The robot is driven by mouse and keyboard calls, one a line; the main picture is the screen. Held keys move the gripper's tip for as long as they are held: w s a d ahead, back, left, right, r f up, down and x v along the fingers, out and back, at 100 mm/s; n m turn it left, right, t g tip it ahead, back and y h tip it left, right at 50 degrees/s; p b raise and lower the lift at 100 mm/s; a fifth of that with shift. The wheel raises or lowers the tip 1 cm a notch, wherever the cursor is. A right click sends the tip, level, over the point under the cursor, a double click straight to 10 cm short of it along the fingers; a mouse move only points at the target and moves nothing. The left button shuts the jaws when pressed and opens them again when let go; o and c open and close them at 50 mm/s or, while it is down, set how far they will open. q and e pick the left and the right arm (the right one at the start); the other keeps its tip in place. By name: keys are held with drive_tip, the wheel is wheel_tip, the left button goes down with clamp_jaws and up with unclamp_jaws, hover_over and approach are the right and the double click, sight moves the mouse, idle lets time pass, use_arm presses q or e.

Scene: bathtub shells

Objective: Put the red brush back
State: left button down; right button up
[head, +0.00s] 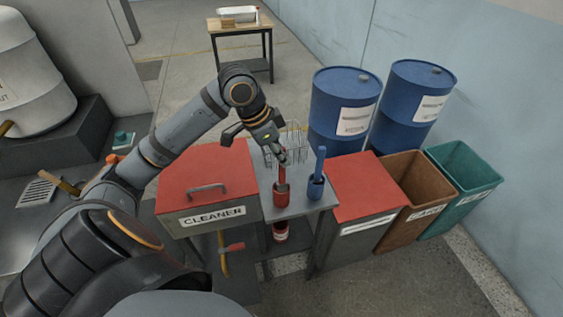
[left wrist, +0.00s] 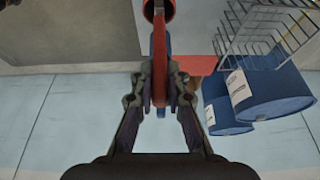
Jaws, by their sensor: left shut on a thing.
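The red brush (head: 283,175) stands upright, with its lower end in or right at the red holder (head: 282,193) on the grey stand; I cannot tell how deep it sits. My left gripper (head: 282,156) is shut on the upper part of its handle. In the left wrist view, the red handle (left wrist: 159,60) runs between the two fingers of the left gripper (left wrist: 159,88), and part of a red round piece shows at the top edge. The brush head is hidden. My right gripper is not in view.
A blue brush in a blue holder (head: 315,189) stands close right of the red holder. A wire basket (head: 291,142) is behind. A red-lidded cleaner box (head: 205,180) is left, another red-topped box (head: 367,187) right. Blue drums (head: 342,105) stand behind.

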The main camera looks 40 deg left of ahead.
use_arm(q)
wheel_tip(320, 180, down, 2)
drive_tip(key=shift+f, duration=0.1)
drive_tip(key=c, duration=1.3)
unclamp_jaws()
drive_tip(key=shift+c, duration=0.2)
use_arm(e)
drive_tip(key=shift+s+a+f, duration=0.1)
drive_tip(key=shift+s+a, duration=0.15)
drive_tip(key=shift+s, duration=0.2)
use_arm(q)
drive_tip(key=shift+s+a+r, duration=0.15)
drive_tip(key=shift+a+r, duration=0.1)
drive_tip(key=shift+r, duration=0.25)
drive_tip(key=b+v, duration=0.4)
drive_tip(key=v, duration=0.7)
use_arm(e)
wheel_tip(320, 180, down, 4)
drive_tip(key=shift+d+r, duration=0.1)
